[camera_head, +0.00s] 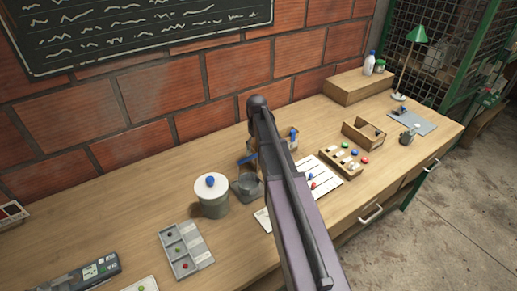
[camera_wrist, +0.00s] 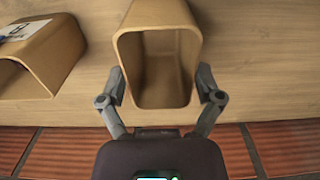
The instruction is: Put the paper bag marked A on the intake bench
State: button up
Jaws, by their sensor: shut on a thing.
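In the wrist view, a brown paper bag (camera_wrist: 160,14) with an open mouth is between the two fingers of my gripper (camera_wrist: 160,97). The fingers are shut on its sides near the mouth, and its inside looks empty. No letter shows on the side I see. A second brown bag (camera_wrist: 68,55) lies to the left, apart from the gripper, with a white label whose mark I cannot read surely. In the head view, my arm covers the middle of the bench and hides the gripper and the bags. I cannot pick out the intake bench by name.
The wooden bench (camera_head: 130,235) runs along a brick wall. A lidded pot (camera_head: 211,198), a grey metal jug (camera_head: 247,187), a grey tray (camera_head: 188,250) and a wooden rack (camera_head: 342,162) with coloured pieces stand near the arm. A wooden box (camera_head: 357,86) is at the back right.

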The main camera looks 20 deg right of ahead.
jog(key=shift+f, duration=0.25)
jog(key=o, duration=1.1)
jog(key=shift+r, duration=0.15)
notch_tip(320, 180, up, 12)
jog(key=p, duration=1.2)
